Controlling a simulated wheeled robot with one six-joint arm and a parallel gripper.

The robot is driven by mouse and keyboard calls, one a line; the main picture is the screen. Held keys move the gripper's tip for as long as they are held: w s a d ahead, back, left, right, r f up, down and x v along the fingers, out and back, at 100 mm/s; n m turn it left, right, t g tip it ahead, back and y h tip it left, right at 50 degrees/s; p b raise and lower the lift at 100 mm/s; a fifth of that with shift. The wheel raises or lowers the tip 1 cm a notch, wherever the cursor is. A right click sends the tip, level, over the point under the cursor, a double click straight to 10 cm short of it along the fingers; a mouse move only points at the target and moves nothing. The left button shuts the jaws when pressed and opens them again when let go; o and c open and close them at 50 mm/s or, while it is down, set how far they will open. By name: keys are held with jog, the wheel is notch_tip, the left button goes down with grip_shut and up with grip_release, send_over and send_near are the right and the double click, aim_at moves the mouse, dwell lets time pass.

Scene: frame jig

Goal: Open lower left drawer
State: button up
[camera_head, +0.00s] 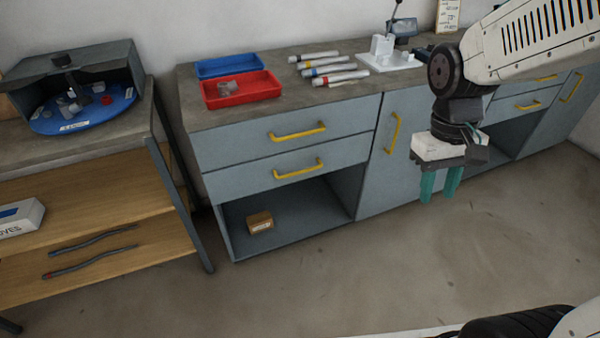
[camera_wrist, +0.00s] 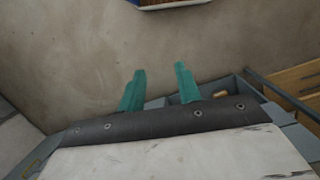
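The lower left drawer (camera_head: 240,184) is the second front down on the left of the grey-blue cabinet, with a yellow bar handle (camera_head: 299,169). It looks closed, flush with the upper left drawer (camera_head: 235,147) above it. My gripper (camera_head: 438,188) hangs in front of the cabinet, to the right of that drawer and well apart from its handle. Its two teal fingers point down, spread apart with nothing between them. In the wrist view the fingers (camera_wrist: 160,90) also show a gap, with bare floor beyond.
Below the drawer is an open shelf with a small cardboard box (camera_head: 260,222). A cupboard door with a yellow handle (camera_head: 393,133) is to the right. Red (camera_head: 241,95) and blue trays sit on the worktop. A wooden-shelved bench (camera_head: 95,185) stands left. Floor in front is clear.

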jog(key=w+f+n, duration=0.3)
jog(key=w+f, duration=0.6)
jog(key=w, duration=0.1)
jog(key=n+t+y, duration=1.2)
jog(key=n+t, duration=0.2)
jog(key=n, duration=0.7)
send_near(301, 172)
jog(key=x, duration=0.3)
jog(key=shift+h, duration=0.4)
jog(key=x, duration=0.7)
jog(key=shift+w+a, duration=0.25)
jog(key=shift+a, duration=0.05)
grip_shut()
